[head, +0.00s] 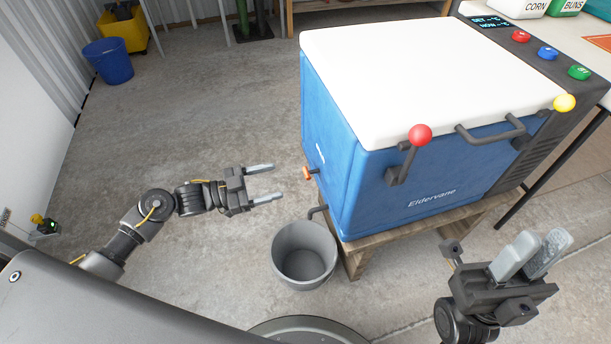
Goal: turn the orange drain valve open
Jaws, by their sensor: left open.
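The orange drain valve (308,174) is a small handle on the left side of the blue cooler (337,150), low on the wall. A short dark spout (317,210) sticks out below it, above a grey bucket (304,255) on the floor. My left gripper (279,183) is open and empty, its fingertips pointing right toward the valve with a gap between. My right gripper (543,252) is in front of the cooler at the lower right, fingers pointing up; the two fingers look close together, and I cannot tell whether they touch.
The cooler stands on a wooden stand (357,258). Its front has a red-knobbed latch (420,134), a yellow-knobbed latch (564,103) and a handle (490,134). A dark control panel (520,40) is at the right. The floor left of the cooler is clear; a blue bucket (109,62) stands far back.

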